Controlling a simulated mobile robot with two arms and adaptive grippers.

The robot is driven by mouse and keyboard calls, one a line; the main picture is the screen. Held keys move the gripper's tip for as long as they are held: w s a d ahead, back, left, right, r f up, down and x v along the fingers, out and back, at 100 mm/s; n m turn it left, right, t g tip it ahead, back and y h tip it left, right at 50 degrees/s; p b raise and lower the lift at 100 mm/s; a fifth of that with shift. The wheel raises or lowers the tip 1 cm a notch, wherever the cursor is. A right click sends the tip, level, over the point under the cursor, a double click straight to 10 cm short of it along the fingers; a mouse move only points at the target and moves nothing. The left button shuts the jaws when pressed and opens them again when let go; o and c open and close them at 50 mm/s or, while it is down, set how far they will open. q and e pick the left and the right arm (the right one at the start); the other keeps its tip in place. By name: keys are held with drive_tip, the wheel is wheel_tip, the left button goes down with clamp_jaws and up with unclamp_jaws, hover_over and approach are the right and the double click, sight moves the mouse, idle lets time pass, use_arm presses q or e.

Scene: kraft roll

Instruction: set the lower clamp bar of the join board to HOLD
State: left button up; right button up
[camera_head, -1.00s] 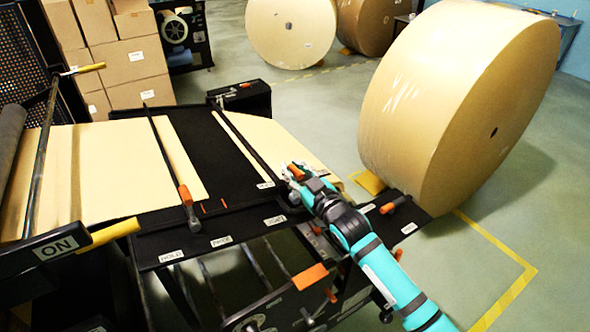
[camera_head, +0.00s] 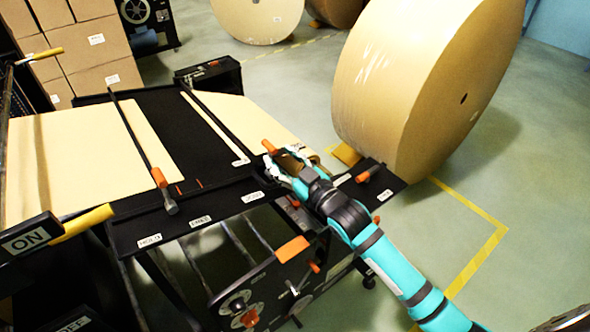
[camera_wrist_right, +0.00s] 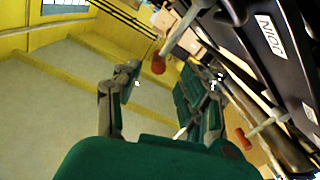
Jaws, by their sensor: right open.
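The black join board (camera_head: 225,205) carries two long clamp bars. One bar (camera_head: 133,130) ends in an orange grip (camera_head: 159,177) on the left. The other bar (camera_head: 215,120) runs towards an orange grip (camera_head: 270,147) at my right gripper (camera_head: 281,162). The front edge has labels HOLD (camera_head: 150,240), FREE (camera_head: 200,220) and JOIN (camera_head: 252,197). In the right wrist view my open right gripper (camera_wrist_right: 160,76) has an orange grip (camera_wrist_right: 158,63) showing between its fingertips; contact cannot be told. The JOIN label (camera_wrist_right: 270,35) is at upper right there. My left gripper is not in view.
Brown paper sheets (camera_head: 90,150) lie across the board. A big kraft roll (camera_head: 400,90) stands at the right behind my right arm. Another orange handle (camera_head: 367,175) is near the roll. An ON lever (camera_head: 28,240) is at the left. Yellow-lined floor (camera_head: 470,220) is clear at right.

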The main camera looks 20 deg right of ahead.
drive_tip(key=v, duration=0.5)
drive_tip(key=shift+s+d, duration=0.1)
drive_tip(key=shift+s, duration=0.2)
